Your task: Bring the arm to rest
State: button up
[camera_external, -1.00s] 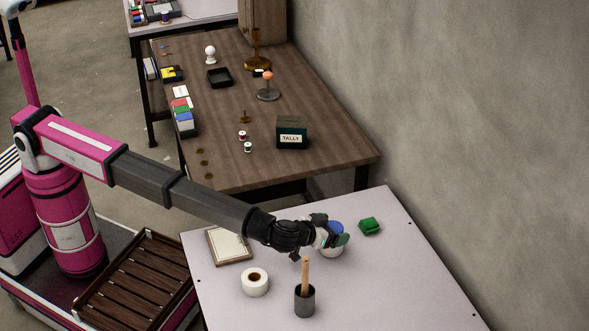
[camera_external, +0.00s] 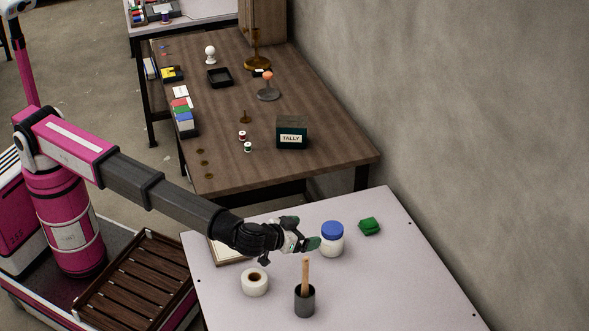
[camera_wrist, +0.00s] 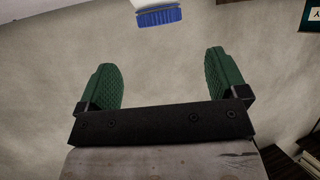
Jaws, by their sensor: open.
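My gripper (camera_external: 304,232) is over the white table (camera_external: 400,290) in the external view, stretched out toward the right. Its green fingers are apart and nothing is between them; in the wrist view my gripper (camera_wrist: 160,82) also shows open and empty. A white jar with a blue lid (camera_external: 332,238) stands upright just right of the fingertips, apart from them as far as I can tell. The blue lid (camera_wrist: 158,16) shows at the top of the wrist view, beyond the fingers. A folded green cloth (camera_external: 370,226) lies on the table right of the jar.
A white tape roll (camera_external: 255,283) and a dark cup (camera_external: 305,302) with a wooden stick stand in front of my gripper. A framed board (camera_external: 226,252) lies partly hidden under my arm. A brown table (camera_external: 330,165) with a green TALLY box (camera_external: 292,132) stands behind. The wall is at right.

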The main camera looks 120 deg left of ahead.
jog(key=shift+s+d+r, duration=0.2)
jog(key=shift+s+d, duration=0.05)
jog(key=shift+d, duration=0.2)
